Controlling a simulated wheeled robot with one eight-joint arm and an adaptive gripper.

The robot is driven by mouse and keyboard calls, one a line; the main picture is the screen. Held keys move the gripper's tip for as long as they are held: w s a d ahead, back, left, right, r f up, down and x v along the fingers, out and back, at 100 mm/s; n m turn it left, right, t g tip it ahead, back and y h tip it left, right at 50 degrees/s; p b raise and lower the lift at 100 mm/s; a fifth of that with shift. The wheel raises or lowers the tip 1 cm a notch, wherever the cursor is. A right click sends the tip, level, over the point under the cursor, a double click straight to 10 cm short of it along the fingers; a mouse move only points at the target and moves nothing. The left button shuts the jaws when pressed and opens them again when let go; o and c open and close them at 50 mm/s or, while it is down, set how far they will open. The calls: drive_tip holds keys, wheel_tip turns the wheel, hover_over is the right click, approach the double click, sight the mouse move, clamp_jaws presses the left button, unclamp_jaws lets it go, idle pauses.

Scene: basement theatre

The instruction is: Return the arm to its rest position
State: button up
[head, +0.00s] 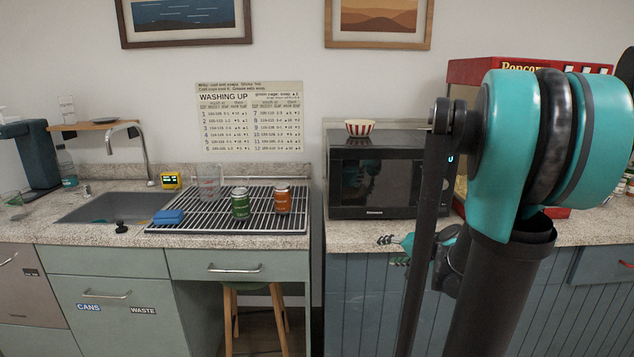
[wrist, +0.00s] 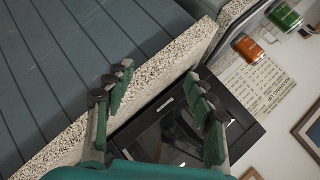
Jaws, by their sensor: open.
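My arm (head: 500,160), teal and dark grey, fills the right side of the head view, partly hiding the popcorn machine and the microwave. My gripper (head: 390,251) hangs at the front edge of the right counter, in front of the blue panelled cabinet, with its fingers pointing left. In the wrist view my gripper (wrist: 158,84) has its two green fingers spread wide with nothing between them. The speckled counter edge and the dark microwave (wrist: 170,130) show behind the fingers.
A green can (head: 240,203) and an orange can (head: 281,199) stand on the drying rack (head: 260,222), near a clear jug (head: 209,182) and blue sponge (head: 168,217). A striped bowl (head: 360,128) sits on the microwave (head: 352,176). A stool (head: 255,287) stands beneath the rack's counter.

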drive_tip(key=s+a+f+n+g+h, duration=0.1)
drive_tip(key=s+f, duration=0.4)
drive_tip(key=s, duration=0.5)
drive_tip(key=s+a+f+n+g+h, duration=0.2)
drive_tip(key=s+f+n+g+h, duration=0.2)
drive_tip(key=s, duration=0.6)
drive_tip(key=shift+s+f+n+g+h, duration=0.3)
drive_tip(key=shift+s+f+n+g, duration=0.1)
drive_tip(key=shift+f+n, duration=0.5)
drive_tip(key=shift+w, duration=0.1)
drive_tip(key=shift+c, duration=0.5)
